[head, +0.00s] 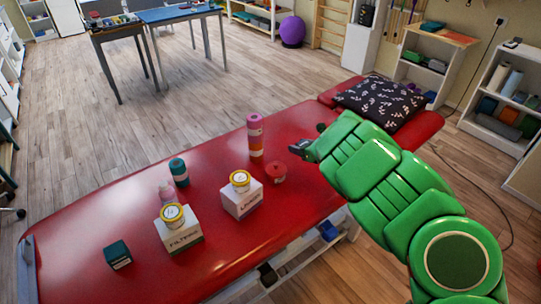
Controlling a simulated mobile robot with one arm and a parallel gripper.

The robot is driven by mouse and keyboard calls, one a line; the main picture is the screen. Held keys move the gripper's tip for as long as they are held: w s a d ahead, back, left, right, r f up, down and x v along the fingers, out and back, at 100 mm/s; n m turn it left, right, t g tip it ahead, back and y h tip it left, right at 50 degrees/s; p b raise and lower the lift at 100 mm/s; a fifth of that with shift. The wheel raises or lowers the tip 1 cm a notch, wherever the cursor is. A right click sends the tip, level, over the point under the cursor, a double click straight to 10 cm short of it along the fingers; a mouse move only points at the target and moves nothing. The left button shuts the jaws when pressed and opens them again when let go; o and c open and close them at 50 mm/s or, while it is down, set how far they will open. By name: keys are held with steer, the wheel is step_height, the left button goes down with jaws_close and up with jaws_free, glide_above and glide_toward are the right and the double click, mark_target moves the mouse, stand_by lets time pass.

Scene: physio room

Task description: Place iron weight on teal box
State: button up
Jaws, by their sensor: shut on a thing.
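The teal box (118,254) is a small dark teal block at the near left end of the red treatment table. Its top is bare. My gripper (301,147) is at the end of the green arm, above the right part of the table and far to the right of the teal box. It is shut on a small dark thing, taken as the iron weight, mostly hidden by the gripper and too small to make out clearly. No other iron weight shows on the table.
On the red table (80,220), white boxes (180,236) (242,203) topped with yellow tins, a teal roll (179,172), a pink stack (255,135) and a red roll (276,172) stand between gripper and teal box. A patterned pillow (380,101) lies at the far end.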

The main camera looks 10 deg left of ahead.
steer(key=shift+r, duration=0.15)
step_height(320, 180, up, 7)
steer(key=shift+f, duration=0.15)
steer(key=s+a+n+g+y, duration=0.1)
steer(key=s+a, duration=0.2)
steer(key=a, duration=0.6)
steer(key=s+a+n+g+y, duration=0.1)
steer(key=s+a, duration=0.2)
steer(key=a, duration=0.6)
steer(key=n+g+y, duration=0.2)
steer(key=n+g, duration=0.5)
glide_above(110, 249)
steer(key=shift+f, duration=6.6)
steer(key=shift+f, duration=0.15)
